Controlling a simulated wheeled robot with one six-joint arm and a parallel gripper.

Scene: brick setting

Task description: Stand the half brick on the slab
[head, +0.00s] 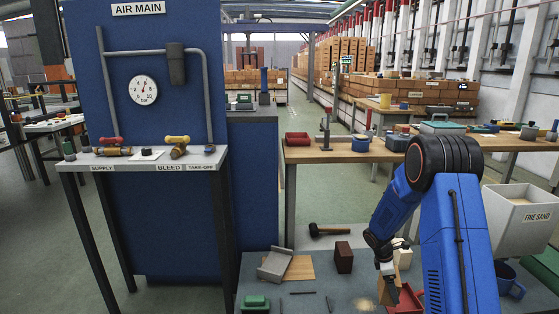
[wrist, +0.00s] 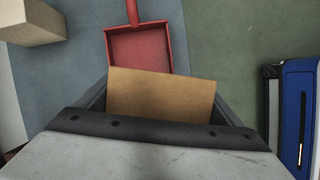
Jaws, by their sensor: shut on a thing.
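My gripper (head: 388,284) is low over the front right of the grey bench and shut on an orange-brown block, which I take as the half brick (head: 406,300). In the wrist view the half brick (wrist: 160,94) shows a flat tan face between the jaws. Whether its lower end touches anything is hidden. A flat tan piece (head: 302,268), possibly the slab, lies on the bench to the left of my gripper. A grey angled metal piece rests over part of it.
A dark brown block (head: 343,257) stands between the tan piece and my gripper. A pale block (head: 403,254) is behind the gripper. A red dustpan (wrist: 140,48) lies close by. A black mallet (head: 328,230), a green-topped object (head: 255,303) and a blue mug (head: 508,281) are around.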

